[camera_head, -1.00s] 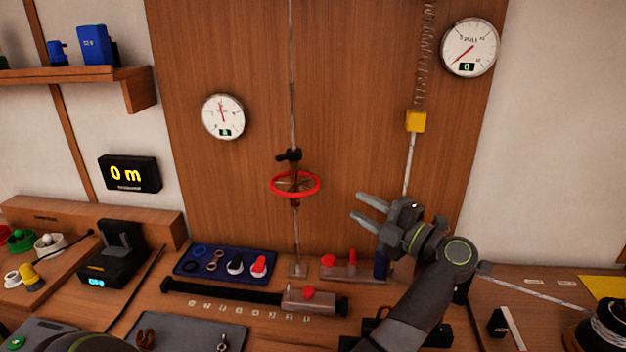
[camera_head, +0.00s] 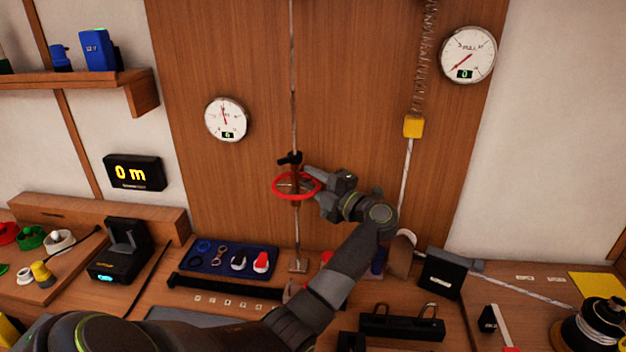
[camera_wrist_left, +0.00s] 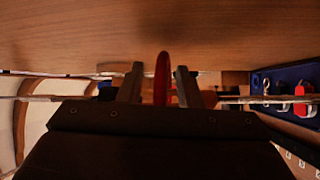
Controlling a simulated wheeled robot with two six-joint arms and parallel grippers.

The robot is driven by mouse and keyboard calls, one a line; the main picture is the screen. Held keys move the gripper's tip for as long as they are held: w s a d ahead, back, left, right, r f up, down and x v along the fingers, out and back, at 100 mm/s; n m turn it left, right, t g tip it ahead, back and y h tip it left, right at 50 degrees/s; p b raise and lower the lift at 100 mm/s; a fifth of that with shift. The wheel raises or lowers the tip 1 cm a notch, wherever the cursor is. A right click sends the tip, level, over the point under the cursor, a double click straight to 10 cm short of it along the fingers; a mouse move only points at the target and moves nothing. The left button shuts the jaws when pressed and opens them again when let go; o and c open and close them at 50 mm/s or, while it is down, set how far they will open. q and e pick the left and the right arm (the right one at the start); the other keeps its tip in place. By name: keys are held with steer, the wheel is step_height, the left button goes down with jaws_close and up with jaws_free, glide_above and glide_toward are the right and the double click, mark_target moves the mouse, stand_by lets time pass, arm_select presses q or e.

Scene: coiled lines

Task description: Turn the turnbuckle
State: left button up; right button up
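The turnbuckle (camera_head: 295,168) hangs in a vertical line in front of the wooden panel, with a black piece at its top. A red ring handwheel (camera_head: 276,192) surrounds its body. My left gripper (camera_head: 311,184) is at the right side of this wheel. In the left wrist view the red rim (camera_wrist_left: 162,82) stands between my two fingers, edge on, with a narrow gap visible on each side. The fingers are apart and do not appear to press on it. The line's lower end meets a small base (camera_head: 298,266) on the bench. My right gripper is out of view.
A round dial (camera_head: 226,120) hangs left of the line and another dial (camera_head: 468,54) at upper right. A yellow block (camera_head: 413,127) hangs on a spring line to the right. A blue tray (camera_head: 222,262) with small fittings lies below the wheel. A black rack (camera_head: 402,325) stands at front right.

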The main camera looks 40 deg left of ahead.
mark_target(312, 195)
arm_select(q)
jaws_close()
steer(key=shift+s+d+r+m+t+h+p, duration=0.1)
steer(key=shift+s+d+m+t+h+p, duration=0.3)
steer(key=shift+m+t+h+p, duration=1.55)
steer(key=shift+s+d+m+t+h+p, duration=0.15)
steer(key=shift+s+m+t+h+p, duration=0.8)
steer(key=shift+t+p, duration=1.95)
steer(key=shift+s+d+r+m+t+h+p, duration=0.1)
steer(key=shift+d+m+t+h+p, duration=0.2)
steer(key=shift+m+t+h+p, duration=1.45)
steer(key=shift+f+m+t+y+p, duration=0.1)
steer(key=shift+m+t+y+p, duration=0.2)
steer(key=shift+y+p, duration=0.5)
